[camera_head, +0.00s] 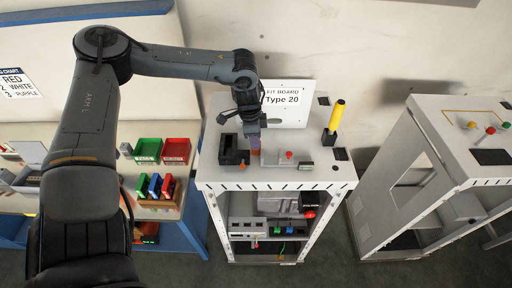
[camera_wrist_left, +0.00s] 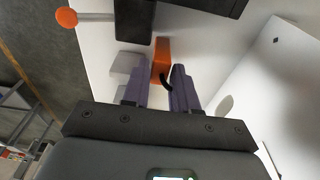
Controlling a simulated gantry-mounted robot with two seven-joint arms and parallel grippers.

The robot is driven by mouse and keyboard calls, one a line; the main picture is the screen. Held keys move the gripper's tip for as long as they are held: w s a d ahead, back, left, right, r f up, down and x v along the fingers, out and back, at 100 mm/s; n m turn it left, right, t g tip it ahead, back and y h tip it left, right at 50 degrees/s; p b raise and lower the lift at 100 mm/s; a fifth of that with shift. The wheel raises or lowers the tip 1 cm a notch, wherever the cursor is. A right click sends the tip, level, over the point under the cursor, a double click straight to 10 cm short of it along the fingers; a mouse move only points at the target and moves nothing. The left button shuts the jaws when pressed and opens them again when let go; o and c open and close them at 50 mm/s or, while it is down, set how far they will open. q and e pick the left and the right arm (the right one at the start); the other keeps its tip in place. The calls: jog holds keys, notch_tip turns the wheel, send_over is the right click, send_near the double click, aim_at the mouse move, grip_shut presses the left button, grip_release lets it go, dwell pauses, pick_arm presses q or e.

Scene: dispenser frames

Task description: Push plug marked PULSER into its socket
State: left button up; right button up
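My left gripper (camera_head: 254,147) points down at the top of the white cabinet (camera_head: 215,172). In the left wrist view, its two purple fingers (camera_wrist_left: 160,88) are apart, one on each side of an orange block (camera_wrist_left: 161,58) with a short black cable. I cannot tell whether the fingers touch the block. Orange also shows below the fingertips in the head view. No PULSER marking is readable, and the socket is not clearly visible. My right gripper is not in view.
A black block (camera_head: 233,150) stands left of my gripper. A red-knobbed lever (camera_head: 289,155) and a yellow-handled tool (camera_head: 336,116) are to the right. A "Type 20" sign (camera_head: 286,104) stands behind. Coloured bins and blocks sit on the left bench.

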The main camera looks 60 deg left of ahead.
pick_arm(q)
jog(key=shift+c, duration=0.2)
grip_shut()
jog(key=shift+r, duration=0.15)
